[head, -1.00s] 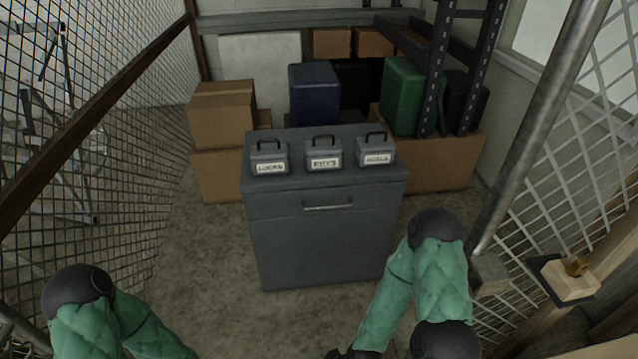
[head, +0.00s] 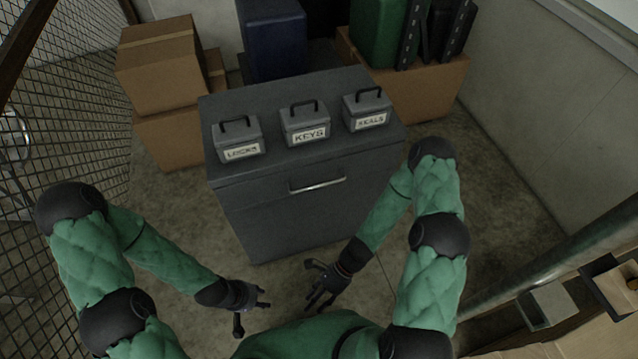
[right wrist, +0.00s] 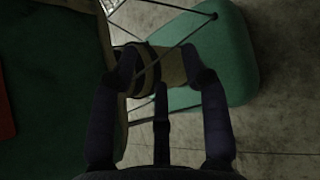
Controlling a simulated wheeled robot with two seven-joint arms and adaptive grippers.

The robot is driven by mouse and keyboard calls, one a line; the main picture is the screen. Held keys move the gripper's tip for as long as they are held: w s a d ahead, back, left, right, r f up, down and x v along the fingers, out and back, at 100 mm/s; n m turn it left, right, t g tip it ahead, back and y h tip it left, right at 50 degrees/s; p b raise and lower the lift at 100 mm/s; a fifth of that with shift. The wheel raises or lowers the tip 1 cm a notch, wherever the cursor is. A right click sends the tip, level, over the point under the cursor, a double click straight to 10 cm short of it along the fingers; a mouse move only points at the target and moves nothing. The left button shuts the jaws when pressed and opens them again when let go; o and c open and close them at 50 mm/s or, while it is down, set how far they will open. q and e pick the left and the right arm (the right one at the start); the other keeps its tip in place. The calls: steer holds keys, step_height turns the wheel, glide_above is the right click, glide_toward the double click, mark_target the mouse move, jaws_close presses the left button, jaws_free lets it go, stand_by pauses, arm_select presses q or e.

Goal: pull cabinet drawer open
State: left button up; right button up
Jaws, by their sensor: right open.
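A dark grey cabinet (head: 300,215) stands on the floor ahead of me. Its drawer front (head: 265,188) looks flush with the body, and a silver bar handle (head: 318,185) runs across it. My right gripper (head: 317,300) is open and empty, low in front of the cabinet and well apart from the handle. The right wrist view shows its spread dark fingers (right wrist: 160,85) with nothing between them. My left gripper (head: 254,310) is left of the right one, also low, with its fingers spread and empty. No gripper touches the cabinet.
Three small grey boxes labelled LOCKS (head: 238,140), KEYS (head: 305,125) and SEALS (head: 367,112) stand on the cabinet top. Cardboard boxes (head: 158,65) are behind left. Mesh fencing (head: 95,130) is at left, a metal pole (head: 530,270) at right. Floor around the cabinet front is bare.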

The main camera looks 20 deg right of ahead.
steer(key=w+a+r+m+t+y, duration=0.2)
steer(key=w+m+t+y, duration=0.15)
steer(key=w+m, duration=0.35)
steer(key=m+t+h+p, duration=0.2)
steer(key=m+t+h, duration=0.2)
steer(key=m+t, duration=1.7)
glide_toward(318, 185)
steer(key=w+a+r, duration=0.1)
steer(key=w, duration=0.2)
steer(key=w+a+r+m+g+b, duration=0.1)
steer(key=w, duration=0.1)
steer(key=w+a+r+m+g, duration=0.1)
steer(key=w, duration=0.2)
steer(key=shift+w+a+b, duration=0.3)
steer(key=shift+a+b, duration=0.05)
jaws_close()
